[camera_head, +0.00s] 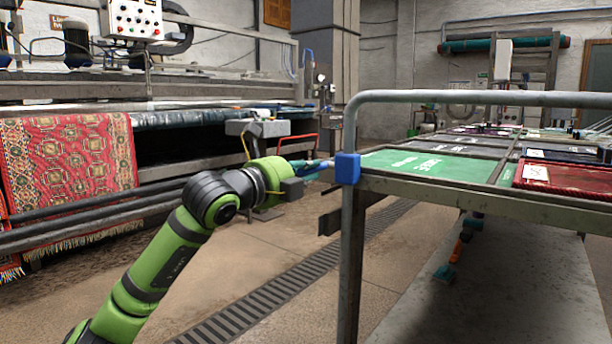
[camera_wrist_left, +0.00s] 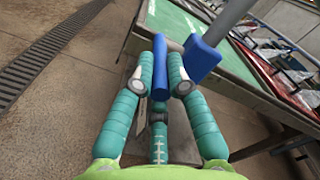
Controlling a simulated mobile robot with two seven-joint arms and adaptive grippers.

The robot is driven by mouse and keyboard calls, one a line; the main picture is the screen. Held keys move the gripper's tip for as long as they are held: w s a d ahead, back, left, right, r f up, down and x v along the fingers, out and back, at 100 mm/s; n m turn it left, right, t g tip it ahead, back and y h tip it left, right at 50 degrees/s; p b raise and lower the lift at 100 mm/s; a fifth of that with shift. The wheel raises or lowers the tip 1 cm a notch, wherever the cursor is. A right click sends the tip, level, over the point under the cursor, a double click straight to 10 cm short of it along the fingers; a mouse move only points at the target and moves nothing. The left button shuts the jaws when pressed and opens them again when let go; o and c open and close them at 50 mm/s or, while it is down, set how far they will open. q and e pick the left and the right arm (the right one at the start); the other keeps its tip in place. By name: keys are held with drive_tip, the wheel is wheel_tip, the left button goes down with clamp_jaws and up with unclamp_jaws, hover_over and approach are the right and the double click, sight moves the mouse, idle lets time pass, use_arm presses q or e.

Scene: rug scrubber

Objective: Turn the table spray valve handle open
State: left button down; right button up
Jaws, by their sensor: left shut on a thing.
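A blue block (camera_head: 347,168) sits on the grey upright of the table's rail, at the table's front left corner. It also shows in the left wrist view (camera_wrist_left: 202,58), beside the grey post. A blue bar-shaped handle (camera_wrist_left: 160,78) lies between the fingers of my left gripper (camera_head: 315,169) in the left wrist view. My left gripper is shut on this handle, just left of the blue block. Whether the bar joins the block is hidden by the right finger. My right gripper is in neither view.
The table (camera_head: 480,203) with green, dark and red panels stands at the right, with a bent grey rail (camera_head: 470,98) above its edge. A red patterned rug (camera_head: 70,160) hangs on a machine at the left. A floor drain grate (camera_head: 275,288) crosses the open floor.

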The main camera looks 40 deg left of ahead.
use_arm(q)
drive_tip(key=shift+r, duration=0.15)
drive_tip(key=c, duration=1.2)
unclamp_jaws()
drive_tip(key=shift+s+f, duration=0.2)
drive_tip(key=shift+s, duration=0.2)
drive_tip(key=s, duration=1.1)
drive_tip(key=shift+a, duration=0.2)
